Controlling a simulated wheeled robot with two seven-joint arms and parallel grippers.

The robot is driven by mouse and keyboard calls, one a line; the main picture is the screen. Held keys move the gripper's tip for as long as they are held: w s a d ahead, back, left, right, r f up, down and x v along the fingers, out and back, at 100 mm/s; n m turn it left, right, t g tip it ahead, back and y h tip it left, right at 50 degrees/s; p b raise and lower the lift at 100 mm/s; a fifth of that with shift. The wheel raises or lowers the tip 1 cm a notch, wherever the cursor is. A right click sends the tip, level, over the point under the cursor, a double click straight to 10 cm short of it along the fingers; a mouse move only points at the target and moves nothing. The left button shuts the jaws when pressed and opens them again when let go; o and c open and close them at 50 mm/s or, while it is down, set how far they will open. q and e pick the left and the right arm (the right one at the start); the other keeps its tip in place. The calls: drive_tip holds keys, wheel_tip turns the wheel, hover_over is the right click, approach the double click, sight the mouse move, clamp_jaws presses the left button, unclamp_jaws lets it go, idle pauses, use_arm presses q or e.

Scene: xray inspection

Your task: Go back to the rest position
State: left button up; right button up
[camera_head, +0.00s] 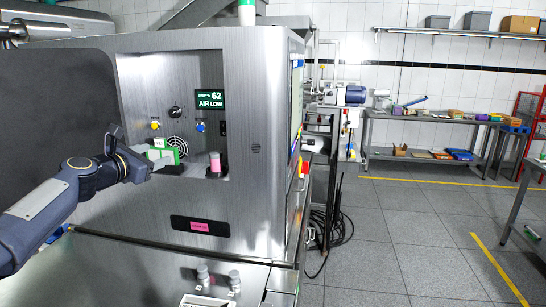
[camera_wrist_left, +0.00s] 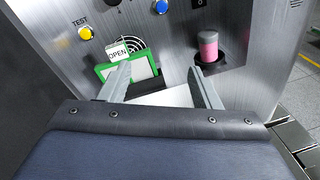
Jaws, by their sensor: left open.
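My left gripper (camera_head: 150,167) is in front of the steel machine's recessed control panel, with its arm coming in from the left. In the left wrist view my left gripper (camera_wrist_left: 163,80) shows two fingers spread apart with nothing between them. The left finger overlaps a green-framed holder (camera_wrist_left: 102,73) with a small tag reading OPEN (camera_wrist_left: 118,53). The holder (camera_head: 176,152) also shows in the head view, just beyond the fingers. I cannot tell whether they touch. My right gripper is not in view.
The panel (camera_head: 208,130) has a display (camera_head: 210,99) reading "AIR LOW", a yellow button (camera_head: 155,125), a blue button (camera_head: 200,127) and a pink cylinder (camera_head: 215,162) on a dark base. A shelf table (camera_head: 425,119) stands at the back right.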

use_arm(q)
drive_tip(key=s+d+f+m+g+h, duration=0.1)
drive_tip(key=s+d+f+m+g, duration=0.15)
drive_tip(key=s+d+m, duration=0.5)
drive_tip(key=s+d+f+m+g, duration=0.25)
drive_tip(key=s+m, duration=0.25)
drive_tip(key=s, duration=0.5)
drive_tip(key=s+d+f+m+g, duration=0.2)
drive_tip(key=s+f+m+g, duration=0.1)
drive_tip(key=s+f+m, duration=0.4)
drive_tip(key=s+d+f+m+g+y, duration=0.1)
drive_tip(key=s+d+f+m+g, duration=0.1)
drive_tip(key=s+f+m, duration=0.6)
drive_tip(key=s+f, duration=0.6)
drive_tip(key=s, duration=0.6)
drive_tip(key=shift+d+f+g, duration=0.15)
drive_tip(key=shift+d+g, duration=0.25)
drive_tip(key=shift+w, duration=0.1)
drive_tip(key=shift+c, duration=0.3)
